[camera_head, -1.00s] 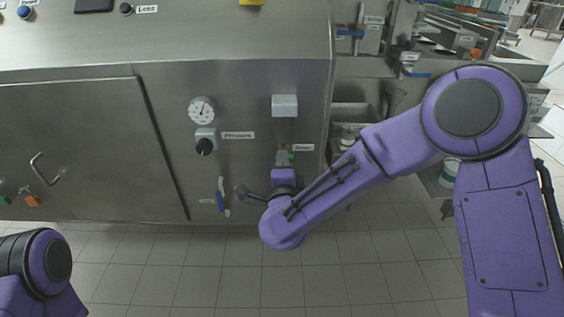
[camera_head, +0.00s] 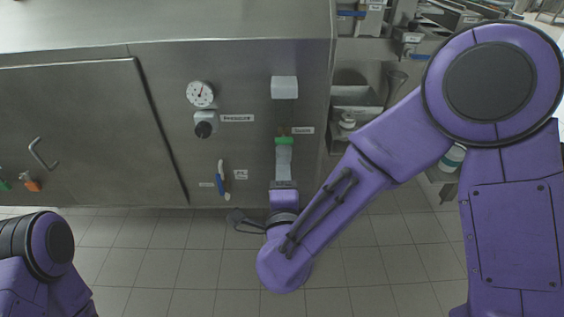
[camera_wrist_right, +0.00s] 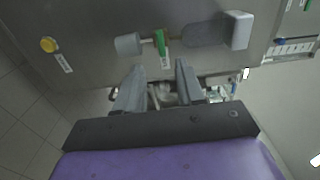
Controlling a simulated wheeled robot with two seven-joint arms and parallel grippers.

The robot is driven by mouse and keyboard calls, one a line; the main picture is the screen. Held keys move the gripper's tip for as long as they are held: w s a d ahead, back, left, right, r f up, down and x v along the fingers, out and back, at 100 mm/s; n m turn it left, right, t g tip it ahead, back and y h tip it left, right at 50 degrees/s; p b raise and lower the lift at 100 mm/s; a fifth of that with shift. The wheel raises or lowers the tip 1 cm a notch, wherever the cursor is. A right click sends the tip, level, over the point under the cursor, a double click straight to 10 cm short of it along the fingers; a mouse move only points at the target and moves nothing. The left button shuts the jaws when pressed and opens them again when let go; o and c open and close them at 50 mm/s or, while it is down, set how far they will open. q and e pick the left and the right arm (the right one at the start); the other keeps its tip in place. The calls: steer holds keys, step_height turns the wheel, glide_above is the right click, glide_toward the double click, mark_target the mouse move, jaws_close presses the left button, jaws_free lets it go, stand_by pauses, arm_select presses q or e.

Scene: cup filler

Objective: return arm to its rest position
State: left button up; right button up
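My right gripper (camera_head: 284,150) is in front of the steel machine's front panel, just below the green-handled valve (camera_head: 284,141) in the head view. In the right wrist view the two grey fingers (camera_wrist_right: 160,72) stand apart with nothing gripped between them. The green handle (camera_wrist_right: 160,42) shows beyond the fingertips, beside a grey cylinder (camera_wrist_right: 128,44). My right arm is purple and bent, with its forearm reaching down and left to the wrist. Only a purple part of my left arm shows at the lower left; its gripper is out of view.
The panel carries a pressure gauge (camera_head: 201,94), a black knob (camera_head: 204,129), a white box (camera_head: 284,87) and a blue-handled valve (camera_head: 220,183). A door handle (camera_head: 42,153) sticks out at left. Shelves (camera_head: 352,117) with containers stand right of the machine. The tiled floor in front is clear.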

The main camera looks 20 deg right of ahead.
steer(key=shift+s, duration=0.1)
stand_by(0.3)
steer(key=s+d+f+n+g+y, duration=0.25)
steer(key=f+n, duration=0.35)
steer(key=f, duration=0.4)
steer(key=s+d+f+n+g+y, duration=0.1)
steer(key=s+d+f+n+g, duration=0.2)
steer(key=f+n, duration=0.5)
steer(key=s+d+f+g, duration=0.5)
steer(key=s+f, duration=0.2)
steer(key=f, duration=0.4)
steer(key=s+d+f+g+h, duration=0.1)
steer(key=s+d+f+g, duration=0.15)
steer(key=s, duration=0.45)
steer(key=s+d+f+g+h, duration=0.1)
steer(key=s+d+f+g, duration=0.1)
steer(key=s+d+f, duration=0.35)
step_height(320, 180, up, 14)
steer(key=a+p, duration=0.1)
steer(key=p, duration=1.1)
steer(key=shift+s+a+t+p, duration=0.3)
steer(key=shift+s+a+t, duration=0.05)
steer(key=shift+s+t, duration=0.05)
